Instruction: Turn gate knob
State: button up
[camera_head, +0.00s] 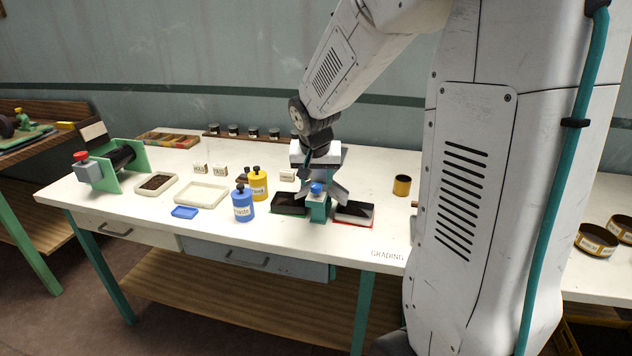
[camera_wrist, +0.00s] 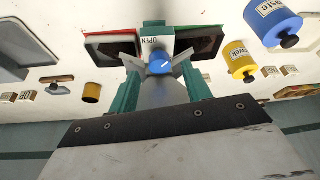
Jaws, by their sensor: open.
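The blue gate knob (camera_head: 317,188) sits on top of a small green gate block (camera_head: 318,208) at the front of the white table. In the wrist view the knob (camera_wrist: 160,66) shows a white pointer line, and a label reading OPEN (camera_wrist: 152,41) is beside it on the block. My gripper (camera_head: 322,178) is over the block, pointing down. Its fingers are open, one on each side of the knob in the wrist view. I cannot tell whether either finger touches the knob.
Dark-filled trays flank the block: green-rimmed (camera_head: 290,204) left, red-rimmed (camera_head: 354,213) right. A blue bottle (camera_head: 243,206) and a yellow bottle (camera_head: 258,184) stand close at left. A yellow cup (camera_head: 402,186) stands at right. The drum sorter (camera_head: 122,158) is far left.

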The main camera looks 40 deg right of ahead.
jog(key=shift+x, duration=1.05)
jog(key=c, duration=1)
jog(key=n, duration=0.1)
jog(key=n+y, duration=0.1)
jog(key=n, duration=0.1)
jog(key=shift+s+d+n+t, duration=0.1)
jog(key=shift+d+n+t, duration=0.05)
jog(key=shift+n+t, duration=0.15)
jog(key=shift+d+n+y, duration=0.1)
jog(key=shift+n+y, duration=0.7)
jog(key=shift+n, duration=1)
